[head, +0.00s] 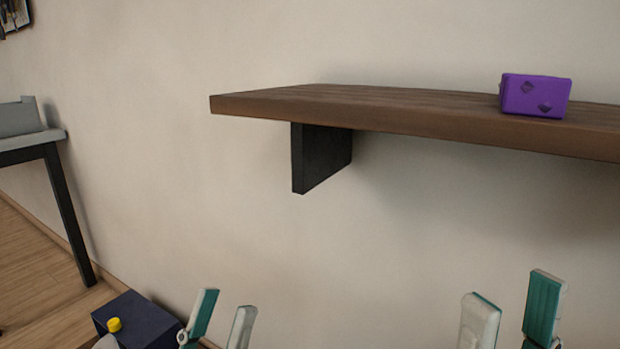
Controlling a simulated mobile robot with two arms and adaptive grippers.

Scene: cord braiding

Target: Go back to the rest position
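My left gripper (221,322) shows at the bottom edge, left of the middle. Its two fingers, with teal and pale grey pads, point up and stand apart with nothing between them. My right gripper (511,315) shows at the bottom right, also with its fingers up, spread and empty. Both grippers are well below the wall shelf and touch nothing that I can see. The arms behind them are mostly out of the picture. No cord is in view.
A brown wooden shelf (330,107) on a black bracket (320,158) juts from the wall. A purple box (535,96) sits on it. At left are a dark-legged table (68,210) and a dark blue box (140,318) with a yellow knob (114,325) before it.

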